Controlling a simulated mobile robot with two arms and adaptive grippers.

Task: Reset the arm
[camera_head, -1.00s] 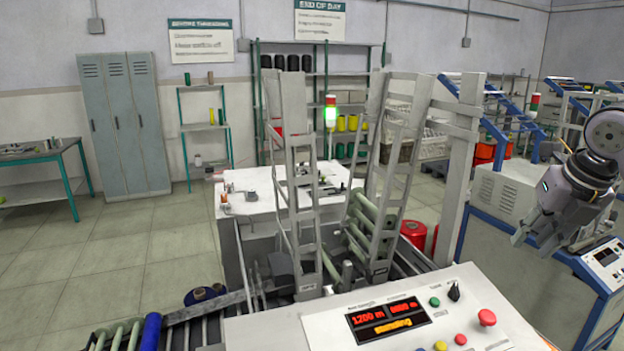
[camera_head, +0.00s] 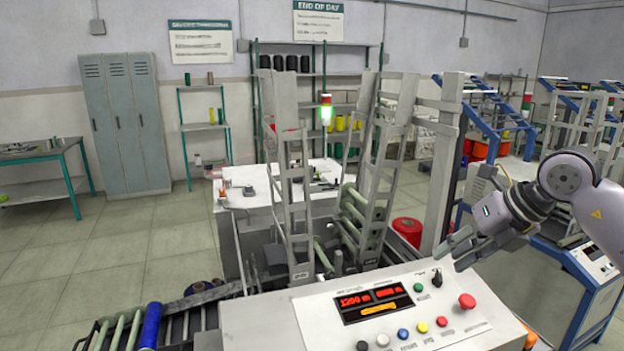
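My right gripper (camera_head: 462,246) comes in from the right in the head view, above the right side of the control panel. Its fingers point left and look parted, with nothing seen between them. It is close to the black selector knob (camera_head: 437,278), but I cannot tell if they touch. The white control panel (camera_head: 325,305) has a red-digit display (camera_head: 372,301) reading about 1200 m, a red mushroom button (camera_head: 467,301) and several coloured buttons along its front. My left gripper is not in view.
The winding machine's grey upright frames (camera_head: 292,195) stand behind the panel, with green bobbins (camera_head: 352,215) between them. A roller conveyor (camera_head: 115,335) with a blue roller (camera_head: 151,326) is at lower left. Open floor lies at left.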

